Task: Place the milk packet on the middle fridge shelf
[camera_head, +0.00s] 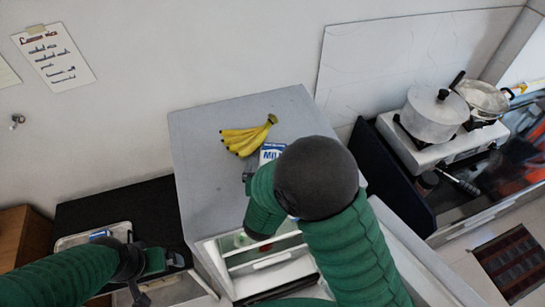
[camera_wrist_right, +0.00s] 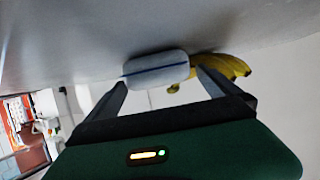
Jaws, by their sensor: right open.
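The milk packet (camera_head: 271,153), white with blue lettering, is on the grey fridge top (camera_head: 205,150), partly hidden by my right arm in the head view. In the right wrist view the milk packet (camera_wrist_right: 155,70) lies between the two fingertips of my right gripper (camera_wrist_right: 160,80). The fingers are spread to either side of it, and I cannot tell if they touch it. The fridge (camera_head: 215,262) is open at the front, and white shelves (camera_head: 262,245) show inside, largely hidden by my right arm. My left gripper (camera_head: 158,278) is at the lower left, its fingers apparently apart and empty.
Yellow bananas (camera_head: 247,137) lie on the fridge top just behind the packet, and also show in the wrist view (camera_wrist_right: 225,66). The open fridge door (camera_head: 425,255) is at right. A tray (camera_head: 75,242) stands at left. A pot (camera_head: 435,115) sits on a stove at far right.

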